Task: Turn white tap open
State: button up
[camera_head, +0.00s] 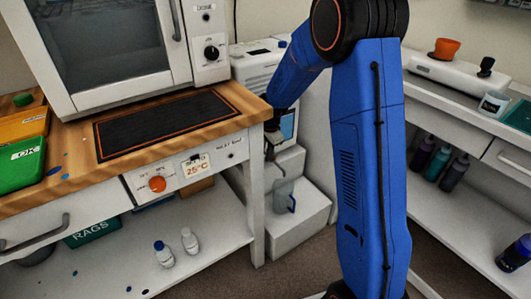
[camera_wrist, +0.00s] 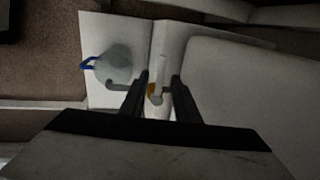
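In the wrist view, a white tap lever (camera_wrist: 161,77) with a yellow-orange part (camera_wrist: 151,90) at its base stands out from a white surface. My gripper (camera_wrist: 159,77) is open, with one dark finger on each side of the lever. Small gaps seem to show between the fingers and the lever; contact cannot be told. A translucent jug (camera_wrist: 113,66) with a blue handle is left of the fingers. In the head view, the jug (camera_head: 282,192) stands on a white step below my gripper (camera_head: 271,142). The tap is too small to make out there.
A wooden bench (camera_head: 235,98) with a black mat (camera_head: 165,124) and a white oven (camera_head: 110,55) is to the left. A white machine (camera_head: 254,60) stands behind my arm. A white shelf unit (camera_head: 440,95) with bottles is on the right. Floor shows between them.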

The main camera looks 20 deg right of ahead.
grip_shut()
jog(key=shift+s+n, duration=0.1)
jog(key=shift+n, duration=0.2)
jog(key=d+n+g, duration=0.1)
jog(key=n, duration=0.4)
jog(key=s+d+n+y, duration=0.1)
jog(key=d+n, duration=0.1)
jog(key=n, duration=0.4)
jog(key=d+n+g, duration=0.1)
jog(key=d+n, duration=0.1)
jog(key=n, duration=0.4)
jog(key=shift+s+d+g+y, duration=0.25)
jog(key=shift+s+g+y, duration=0.05)
jog(key=shift+n, duration=0.3)
grip_release()
